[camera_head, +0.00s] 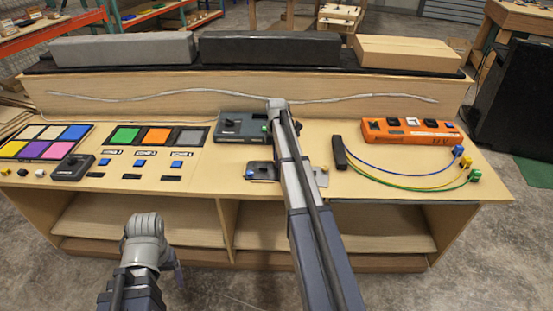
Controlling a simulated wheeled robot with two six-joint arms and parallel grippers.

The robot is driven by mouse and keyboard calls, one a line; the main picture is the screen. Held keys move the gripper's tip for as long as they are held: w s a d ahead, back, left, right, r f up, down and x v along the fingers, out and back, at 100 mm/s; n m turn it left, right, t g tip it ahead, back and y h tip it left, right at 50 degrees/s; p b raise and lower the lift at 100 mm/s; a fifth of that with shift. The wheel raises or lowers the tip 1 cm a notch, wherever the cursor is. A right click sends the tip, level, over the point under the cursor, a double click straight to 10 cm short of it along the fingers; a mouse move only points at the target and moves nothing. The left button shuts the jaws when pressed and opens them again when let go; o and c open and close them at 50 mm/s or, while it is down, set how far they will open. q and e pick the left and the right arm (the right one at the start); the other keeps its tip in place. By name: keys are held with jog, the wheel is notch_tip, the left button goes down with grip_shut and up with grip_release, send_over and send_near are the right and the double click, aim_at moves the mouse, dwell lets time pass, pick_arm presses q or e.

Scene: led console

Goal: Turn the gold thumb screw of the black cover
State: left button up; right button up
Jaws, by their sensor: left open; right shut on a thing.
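A black cover plate (262,170) lies on the bench top in the middle, with a blue piece at its left. My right arm (305,205) crosses in front of it and hides part of this area. Another dark and grey part (321,173) shows just right of that arm; I cannot tell if it belongs to the same cover. I cannot make out a gold thumb screw. My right jaws and whatever is in them are hidden behind the arm. My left arm's grey end joint (145,228) is low at the left, in front of the bench; its jaws do not show.
A dark grey box (240,126) stands behind the cover. An orange unit (410,131), a black block (339,153) and blue, yellow and green cables lie to the right. Coloured panels (125,135) and a dark switch box (73,167) are left. Long boxes stand on the raised back shelf.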

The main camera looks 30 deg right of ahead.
grip_shut()
